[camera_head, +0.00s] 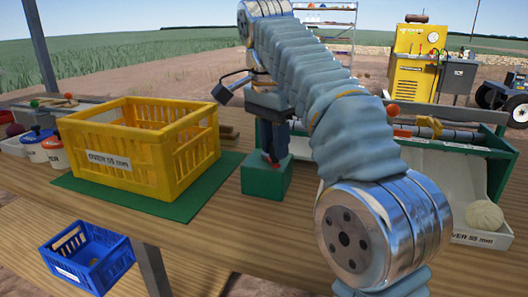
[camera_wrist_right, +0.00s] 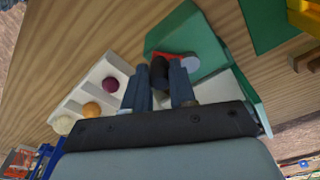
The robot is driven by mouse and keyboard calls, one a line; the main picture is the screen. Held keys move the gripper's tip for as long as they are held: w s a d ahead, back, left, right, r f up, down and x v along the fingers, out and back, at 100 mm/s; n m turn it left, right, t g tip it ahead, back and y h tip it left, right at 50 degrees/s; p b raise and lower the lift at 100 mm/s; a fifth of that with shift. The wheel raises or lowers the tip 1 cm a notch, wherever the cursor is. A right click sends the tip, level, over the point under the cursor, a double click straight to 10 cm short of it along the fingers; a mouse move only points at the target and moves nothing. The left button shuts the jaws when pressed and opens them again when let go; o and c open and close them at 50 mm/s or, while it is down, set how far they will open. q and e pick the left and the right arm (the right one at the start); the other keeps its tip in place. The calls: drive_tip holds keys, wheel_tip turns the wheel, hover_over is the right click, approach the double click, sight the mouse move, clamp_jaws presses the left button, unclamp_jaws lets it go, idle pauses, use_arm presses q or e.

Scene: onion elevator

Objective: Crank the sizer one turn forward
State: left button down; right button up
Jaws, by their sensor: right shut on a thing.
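The sizer (camera_head: 440,140) is a long green-sided machine with rollers, at the right behind my right arm. A green block (camera_head: 266,181) stands on the bench at its left end. My right gripper (camera_head: 274,142) points down over this block. In the right wrist view my gripper (camera_wrist_right: 159,88) has its two fingers on either side of a dark knob (camera_wrist_right: 159,70), shut on it. The knob appears to be the crank handle. A red part (camera_wrist_right: 172,57) with a grey disc lies just beyond the knob, against the green block (camera_wrist_right: 190,35). My left gripper is out of view.
A yellow crate (camera_head: 120,160) labelled "OVER 55 mm" stands on a green mat (camera_head: 212,193) left of the block. A pale onion (camera_head: 484,215) sits in the sizer's white tray. A blue crate (camera_head: 88,262) is below the bench.

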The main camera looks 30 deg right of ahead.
drive_tip(key=shift+w, duration=0.1)
drive_tip(key=shift+w+a, duration=0.2)
drive_tip(key=shift+a, duration=0.4)
drive_tip(key=shift+w+a+r+p, duration=0.1)
drive_tip(key=shift+w+a+p, duration=0.15)
drive_tip(key=shift+a+p, duration=0.15)
drive_tip(key=shift+w, duration=0.2)
drive_tip(key=o, duration=0.8)
drive_tip(key=shift+a, duration=0.1)
